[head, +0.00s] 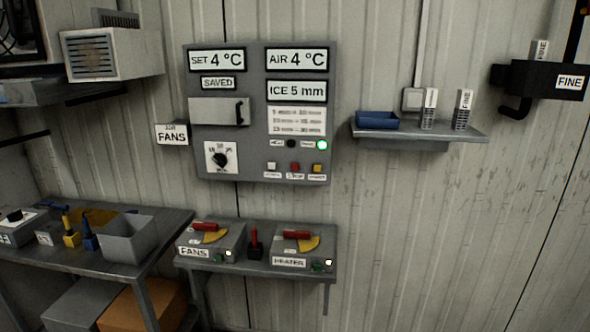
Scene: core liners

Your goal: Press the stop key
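The red stop key (295,167) is on the lower right of a grey wall control panel (250,185). A small label below it seems to read STOP. A white key (272,166) is to its left and a yellow key (317,168) to its right; their labels are too small to read. Above the keys, a green lamp (322,145) is lit and a lamp beside it (291,143) is dark. The displays read SET 4 °C, SAVED, AIR 4 °C and ICE 5 mm. Neither of my grippers shows in the head view.
Below the panel, a shelf holds the FANS switch box (190,252) and HEATER switch box (290,262), both with red handles. A table (150,255) with a grey bin (128,240) is at left.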

